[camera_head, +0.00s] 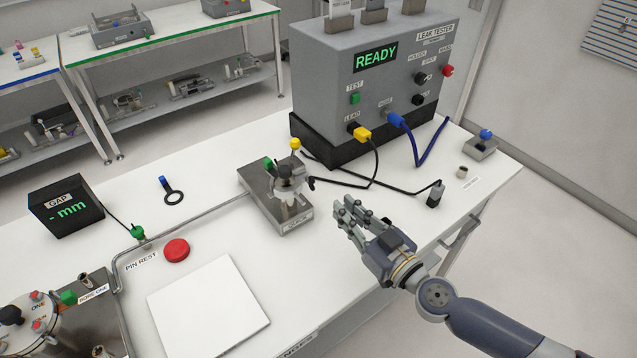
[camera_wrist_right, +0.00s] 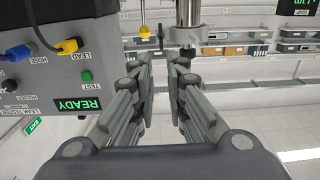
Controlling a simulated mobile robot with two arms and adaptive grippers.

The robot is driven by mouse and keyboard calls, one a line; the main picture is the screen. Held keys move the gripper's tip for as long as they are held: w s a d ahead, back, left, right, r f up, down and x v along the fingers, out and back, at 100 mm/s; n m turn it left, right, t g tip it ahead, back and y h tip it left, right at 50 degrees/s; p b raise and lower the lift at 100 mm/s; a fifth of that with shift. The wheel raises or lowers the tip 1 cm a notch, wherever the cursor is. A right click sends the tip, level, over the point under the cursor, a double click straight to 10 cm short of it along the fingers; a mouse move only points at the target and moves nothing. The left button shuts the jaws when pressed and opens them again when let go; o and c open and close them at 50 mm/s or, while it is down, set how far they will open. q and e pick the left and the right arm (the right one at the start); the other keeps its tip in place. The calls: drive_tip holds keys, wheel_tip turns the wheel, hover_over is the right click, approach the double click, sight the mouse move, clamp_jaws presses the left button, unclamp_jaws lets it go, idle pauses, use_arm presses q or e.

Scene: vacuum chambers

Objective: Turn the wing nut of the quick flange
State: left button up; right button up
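The quick flange (camera_head: 287,176) stands on a grey metal block (camera_head: 262,210) in the middle of the white table. It has a green part on its left and a yellow ball (camera_head: 295,143) on top. The wing nut is too small to tell apart for certain. My right gripper (camera_head: 347,214) is to the right of the block, apart from it and empty. In the right wrist view its fingers (camera_wrist_right: 161,72) are spread with a gap between them. A metal cylinder (camera_wrist_right: 188,25) and a yellow ball (camera_wrist_right: 144,31) show beyond the fingertips. My left gripper is out of view.
The leak tester (camera_head: 375,75), reading READY, stands behind the block with yellow and blue cables. A black connector (camera_head: 435,194) lies right of the block. A red button (camera_head: 176,249), white plate (camera_head: 208,307) and GAP display (camera_head: 66,206) are to the left.

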sight(313, 179)
drive_tip(key=x, duration=1)
drive_tip(key=shift+w+a, duration=0.15)
drive_tip(key=shift+c, duration=0.3)
clamp_jaws()
drive_tip(key=shift+r+p, duration=0.1)
drive_tip(key=shift+p, duration=0.25)
drive_tip(key=shift+w+d+f+m+p, duration=0.1)
drive_tip(key=shift+d+m+p, duration=0.1)
drive_tip(key=shift+m, duration=0.95)
drive_tip(key=shift+w+d+f+m+p, duration=0.1)
drive_tip(key=shift+m+p, duration=0.15)
drive_tip(key=shift+m, duration=0.95)
drive_tip(key=shift+w+d+f+m+p, duration=0.1)
drive_tip(key=shift+d+m+p, duration=0.1)
drive_tip(key=shift+m, duration=0.95)
